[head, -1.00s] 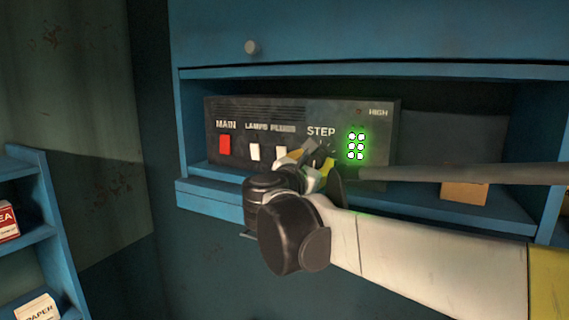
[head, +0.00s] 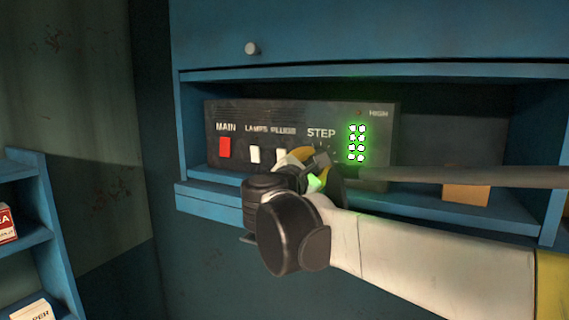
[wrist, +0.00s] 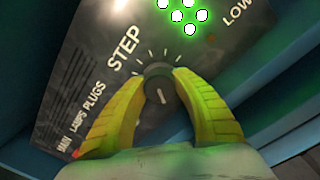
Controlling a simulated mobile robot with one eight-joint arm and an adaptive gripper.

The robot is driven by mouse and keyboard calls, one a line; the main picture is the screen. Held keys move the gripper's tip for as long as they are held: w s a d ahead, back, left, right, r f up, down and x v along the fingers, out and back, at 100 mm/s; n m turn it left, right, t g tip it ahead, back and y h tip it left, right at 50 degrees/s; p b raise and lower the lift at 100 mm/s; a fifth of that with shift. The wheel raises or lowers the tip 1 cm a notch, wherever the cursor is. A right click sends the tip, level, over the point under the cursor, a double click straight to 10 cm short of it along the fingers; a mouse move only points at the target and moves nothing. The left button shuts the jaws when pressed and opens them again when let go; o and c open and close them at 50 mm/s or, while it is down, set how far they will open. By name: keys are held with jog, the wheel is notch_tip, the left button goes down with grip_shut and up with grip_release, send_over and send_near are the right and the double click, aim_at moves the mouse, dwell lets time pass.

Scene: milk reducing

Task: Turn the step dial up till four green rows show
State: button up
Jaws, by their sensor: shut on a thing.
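The black control panel (head: 270,113) stands in the blue cabinet, with the word STEP above the dial. The dial (wrist: 158,84) is dark and round with a pale pointer line, and tick marks fan around it in the wrist view. My gripper (wrist: 157,78) has its yellow fingers closed on either side of the dial. In the head view my gripper (head: 316,165) covers the dial. The wrist view cuts off the upper lamps (wrist: 183,15).
A red MAIN switch (head: 225,147) and white LAMPS (head: 255,153) and PLUGS switches sit left of the dial. A small tan box (head: 466,194) lies on the cabinet shelf to the right. A blue shelf (head: 30,235) stands at far left.

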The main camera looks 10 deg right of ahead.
jog(key=o, duration=1.2)
jog(key=v, duration=1.2)
jog(key=shift+f, duration=0.1)
